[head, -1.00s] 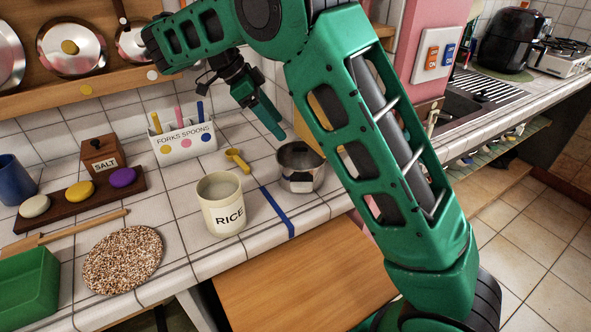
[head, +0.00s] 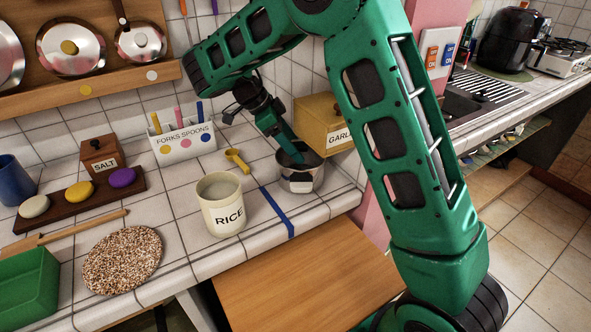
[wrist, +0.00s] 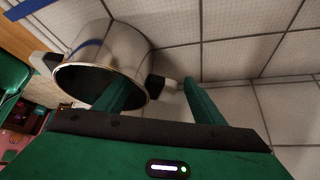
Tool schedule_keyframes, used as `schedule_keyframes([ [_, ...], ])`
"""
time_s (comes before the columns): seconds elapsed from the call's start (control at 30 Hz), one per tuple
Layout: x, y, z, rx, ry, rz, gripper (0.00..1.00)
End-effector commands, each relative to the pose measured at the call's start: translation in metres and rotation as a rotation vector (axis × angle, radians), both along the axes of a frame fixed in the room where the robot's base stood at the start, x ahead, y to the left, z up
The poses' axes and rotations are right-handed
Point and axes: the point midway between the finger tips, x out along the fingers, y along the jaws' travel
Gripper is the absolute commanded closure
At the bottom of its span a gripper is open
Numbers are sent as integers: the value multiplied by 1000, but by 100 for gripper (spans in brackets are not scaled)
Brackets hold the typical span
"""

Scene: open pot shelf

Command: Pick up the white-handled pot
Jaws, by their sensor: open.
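The steel pot (head: 298,185) stands on the tiled counter, right of the blue stripe. In the wrist view the pot (wrist: 135,47) shows its dark open mouth, a pale handle (wrist: 42,65) at the left and a dark handle with a pale end (wrist: 162,83) at the right. My gripper (head: 291,154) is at the pot's rim, pointing down. In the wrist view my gripper (wrist: 160,92) is open, with the dark handle between its fingers. The left finger overlaps the pot's mouth; I cannot tell how deep it reaches. The right finger is over the counter tiles.
A RICE jar (head: 222,207) and a yellow spoon (head: 236,158) are left of the pot. A yellow GARLIC box (head: 318,115), partly hidden by my arm, stands behind it. The tiled wall is close behind.

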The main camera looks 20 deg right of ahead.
Motion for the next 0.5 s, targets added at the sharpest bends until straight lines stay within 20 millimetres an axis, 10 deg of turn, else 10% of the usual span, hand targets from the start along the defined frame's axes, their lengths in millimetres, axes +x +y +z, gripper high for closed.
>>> schedule_keyframes([
  [0.4,-2,-9,-14,1,0,1,37],
  [0.5,-2,-9,-14,0,1,1,58],
])
